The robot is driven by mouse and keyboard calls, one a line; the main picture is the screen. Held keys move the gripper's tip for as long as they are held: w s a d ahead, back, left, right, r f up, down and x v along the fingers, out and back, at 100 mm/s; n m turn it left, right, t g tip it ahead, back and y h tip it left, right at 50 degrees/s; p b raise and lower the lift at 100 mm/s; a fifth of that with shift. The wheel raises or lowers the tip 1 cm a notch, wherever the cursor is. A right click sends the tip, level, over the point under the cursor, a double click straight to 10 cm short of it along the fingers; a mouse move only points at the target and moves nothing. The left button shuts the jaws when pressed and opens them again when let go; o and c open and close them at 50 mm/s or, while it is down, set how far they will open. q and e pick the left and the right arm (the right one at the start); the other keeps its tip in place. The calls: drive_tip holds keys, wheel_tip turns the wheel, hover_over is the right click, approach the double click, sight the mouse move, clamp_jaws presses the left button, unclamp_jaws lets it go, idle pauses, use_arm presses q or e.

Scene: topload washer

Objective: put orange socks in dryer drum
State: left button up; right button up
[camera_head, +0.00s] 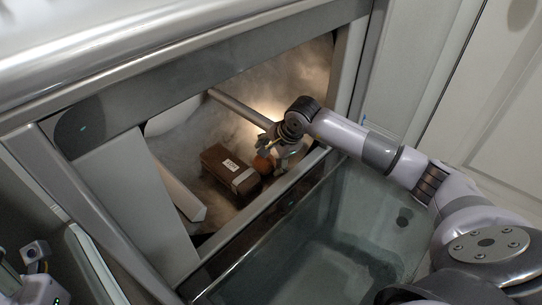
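A small orange item (263,164), likely the orange socks, is inside the lit opening of the appliance (315,75), right beside a brown box. My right arm reaches in from the right, and its gripper (275,160) is at the orange item, with the fingers partly hiding it. The view is too small to tell whether the fingers are closed on it or only around it. My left gripper is not clearly visible; only a small grey part of my left side shows at the lower left edge.
A brown box (222,162) with a white label sits inside on the floor of the opening. A glass door (330,235) lies folded down in front, under my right arm. Metal frame edges surround the opening. A white panelled door (490,95) stands at the right.

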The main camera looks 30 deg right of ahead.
drive_tip(key=v, duration=1.2)
